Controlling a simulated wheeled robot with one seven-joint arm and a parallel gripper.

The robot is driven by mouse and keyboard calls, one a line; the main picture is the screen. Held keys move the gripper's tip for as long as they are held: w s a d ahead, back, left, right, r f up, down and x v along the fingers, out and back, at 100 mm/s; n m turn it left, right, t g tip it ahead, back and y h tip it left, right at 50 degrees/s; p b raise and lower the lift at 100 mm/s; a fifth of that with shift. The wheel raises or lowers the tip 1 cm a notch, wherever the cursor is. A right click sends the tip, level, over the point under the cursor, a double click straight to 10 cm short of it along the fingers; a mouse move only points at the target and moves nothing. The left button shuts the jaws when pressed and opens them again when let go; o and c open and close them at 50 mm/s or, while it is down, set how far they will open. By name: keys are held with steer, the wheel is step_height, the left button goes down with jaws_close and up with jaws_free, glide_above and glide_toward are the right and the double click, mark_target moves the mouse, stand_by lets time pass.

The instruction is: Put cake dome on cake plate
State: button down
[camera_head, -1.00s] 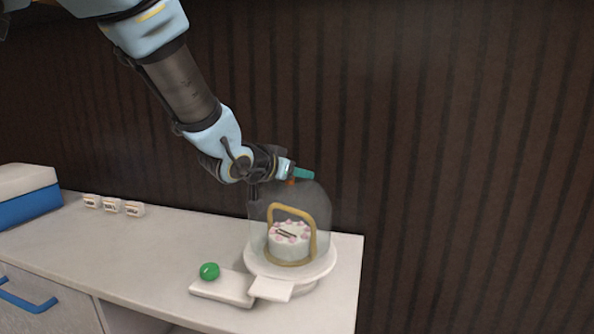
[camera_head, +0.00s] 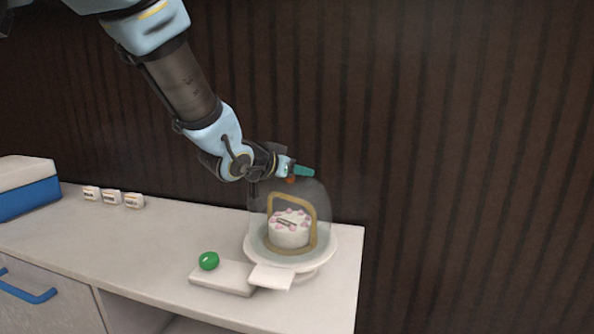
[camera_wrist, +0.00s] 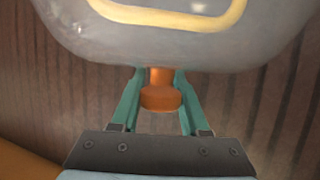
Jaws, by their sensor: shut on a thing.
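The clear cake dome (camera_head: 318,215) has a gold arch-shaped frame on its side and an orange knob (camera_wrist: 160,98) on top. My gripper (camera_head: 300,171) is above it, its teal fingers shut on the knob, as the wrist view shows (camera_wrist: 158,100). The dome is upright over a white cake with pink dots (camera_head: 289,234). The cake stands on the round white cake plate (camera_head: 327,257). The dome's lower edge looks close to the plate; I cannot tell whether it touches.
A white slab (camera_head: 222,279) with a green ball (camera_head: 208,260) lies left of the plate, and a white card (camera_head: 271,277) lies in front. Several small labelled blocks (camera_head: 111,198) and a blue and white box (camera_head: 28,188) are at the left. The counter's middle is clear.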

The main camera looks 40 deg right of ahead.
steer(key=shift+f, duration=0.3)
steer(key=shift+c, duration=1.6)
jaws_free()
steer(key=b+v, duration=0.1)
steer(key=v, duration=1)
steer(key=shift+w+b, duration=0.1)
steer(key=shift+b, duration=0.2)
